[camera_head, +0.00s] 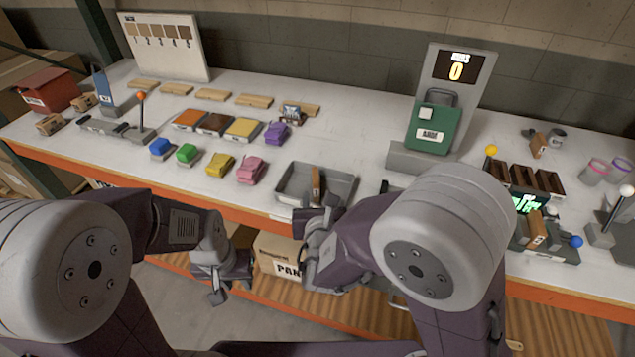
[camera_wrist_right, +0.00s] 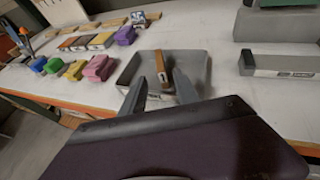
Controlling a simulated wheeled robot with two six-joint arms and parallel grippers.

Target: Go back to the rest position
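My right gripper (camera_head: 314,222) is in front of the grey tray (camera_head: 290,180) at the table's front edge. In the right wrist view its two fingers (camera_wrist_right: 160,92) are spread apart with nothing between them. My left gripper (camera_head: 228,284) hangs low in front of the table, pointing down, and holds nothing that I can see. Its finger gap is not clear.
Several coloured blocks (camera_head: 187,154) stand on the white table left of the tray. A green-fronted machine (camera_head: 434,130) reading 0 stands at the back right. A lever station (camera_head: 548,252) is at the right. A cardboard box (camera_head: 275,250) sits on the shelf below.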

